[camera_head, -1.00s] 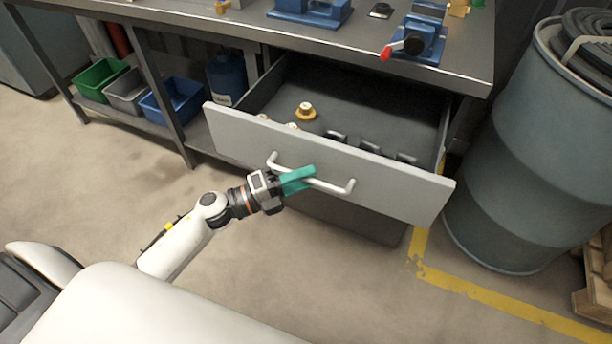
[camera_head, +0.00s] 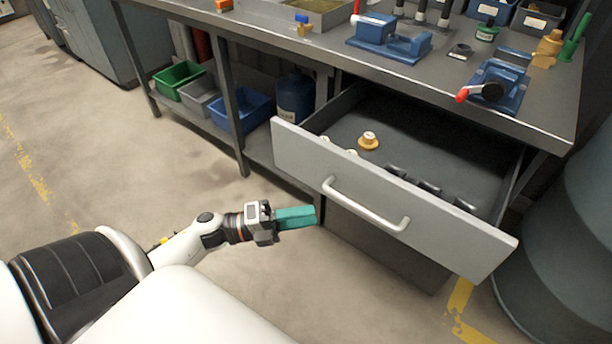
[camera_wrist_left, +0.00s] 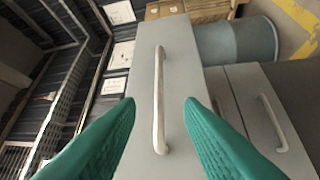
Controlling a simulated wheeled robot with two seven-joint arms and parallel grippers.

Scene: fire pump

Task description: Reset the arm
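My left gripper (camera_head: 298,217) has green fingers and hangs in the air just left of the open drawer's handle, apart from it. In the left wrist view my left gripper (camera_wrist_left: 160,112) has its two fingers spread wide with nothing between them. The white drawer handle (camera_head: 365,206) is free, and in the left wrist view the handle (camera_wrist_left: 159,100) lies ahead between the fingers. The drawer (camera_head: 390,200) is pulled open under the workbench, with a brass fitting (camera_head: 369,140) and several dark parts inside. My right gripper does not show.
The workbench (camera_head: 330,40) carries blue vises (camera_head: 388,40) and small parts. Green, grey and blue bins (camera_head: 241,110) and a blue cylinder (camera_head: 295,98) sit on the lower shelf. A large barrel (camera_head: 565,250) stands at right. The floor at left is clear.

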